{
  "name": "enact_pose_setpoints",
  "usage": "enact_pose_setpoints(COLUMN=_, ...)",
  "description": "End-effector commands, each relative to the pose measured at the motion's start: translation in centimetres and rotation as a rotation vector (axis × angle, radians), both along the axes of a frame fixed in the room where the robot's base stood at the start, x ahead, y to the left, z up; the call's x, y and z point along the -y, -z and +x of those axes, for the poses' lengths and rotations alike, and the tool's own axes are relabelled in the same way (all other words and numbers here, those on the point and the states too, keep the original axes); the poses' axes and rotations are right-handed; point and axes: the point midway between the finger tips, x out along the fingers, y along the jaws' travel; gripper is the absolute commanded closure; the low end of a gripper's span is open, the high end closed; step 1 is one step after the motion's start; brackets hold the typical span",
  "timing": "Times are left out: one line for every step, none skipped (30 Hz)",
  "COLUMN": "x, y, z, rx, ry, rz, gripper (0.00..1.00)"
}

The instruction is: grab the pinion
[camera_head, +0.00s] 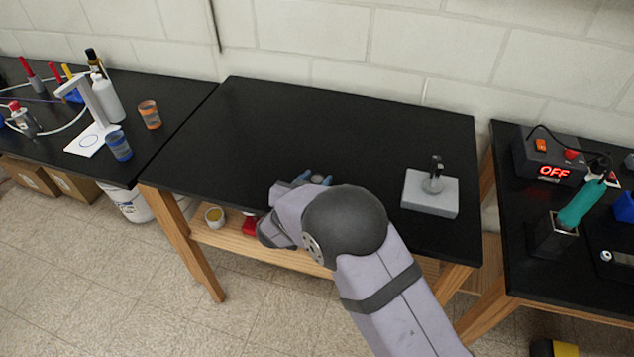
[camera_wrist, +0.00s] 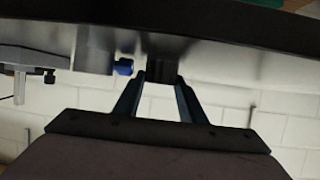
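My gripper (camera_wrist: 160,80) points at the black top of the middle table (camera_head: 300,115), near its front edge. A small dark, short cylinder, apparently the pinion (camera_wrist: 161,70), stands on the table at my fingertips in the wrist view. In the head view it shows as a small grey round top (camera_head: 318,179) between the bluish fingers, partly hidden by my arm. The two fingers are spread apart, one on either side of it. Whether they touch it I cannot tell.
A grey block with an upright post (camera_head: 431,195) stands to the right on the same table. The table's back half is clear. The left bench holds bottles and two cups (camera_head: 149,114). The right bench holds a soldering station (camera_head: 552,160).

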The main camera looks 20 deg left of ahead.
Motion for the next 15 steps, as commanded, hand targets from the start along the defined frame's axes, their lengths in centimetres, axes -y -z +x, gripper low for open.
enact_pose_setpoints(x=0.0, y=0.0, z=0.0, rx=0.0, ry=0.0, rz=0.0, gripper=0.85)
enact_pose_setpoints(x=0.0, y=0.0, z=0.0, rx=0.001, ry=0.0, rz=0.0, gripper=0.85)
enact_pose_setpoints(x=0.0, y=0.0, z=0.0, rx=0.001, ry=0.0, rz=0.0, gripper=0.85)
enact_pose_setpoints(x=0.0, y=0.0, z=0.0, rx=0.001, ry=0.0, rz=0.0, gripper=0.85)
enact_pose_setpoints(x=0.0, y=0.0, z=0.0, rx=0.001, ry=0.0, rz=0.0, gripper=0.85)
enact_pose_setpoints(x=0.0, y=0.0, z=0.0, rx=0.001, ry=0.0, rz=0.0, gripper=0.85)
enact_pose_setpoints(x=0.0, y=0.0, z=0.0, rx=0.001, ry=0.0, rz=0.0, gripper=0.85)
enact_pose_setpoints(x=0.0, y=-0.1, z=0.0, rx=0.001, ry=0.0, rz=0.0, gripper=0.85)
enact_pose_setpoints(x=0.0, y=-0.2, z=0.0, rx=0.001, ry=0.0, rz=0.0, gripper=0.85)
enact_pose_setpoints(x=0.0, y=-0.2, z=0.0, rx=0.001, ry=0.0, rz=0.001, gripper=0.85)
enact_pose_setpoints(x=0.0, y=-0.4, z=0.0, rx=0.002, ry=0.0, rz=0.001, gripper=0.85)
enact_pose_setpoints(x=0.0, y=-0.6, z=0.0, rx=0.002, ry=-0.001, rz=0.001, gripper=0.85)
enact_pose_setpoints(x=0.0, y=-0.8, z=0.0, rx=0.002, ry=-0.001, rz=0.001, gripper=0.85)
enact_pose_setpoints(x=0.0, y=-1.1, z=0.0, rx=0.002, ry=-0.001, rz=0.001, gripper=0.85)
enact_pose_setpoints(x=0.0, y=-1.6, z=0.0, rx=0.003, ry=0.0, rz=0.003, gripper=0.85)
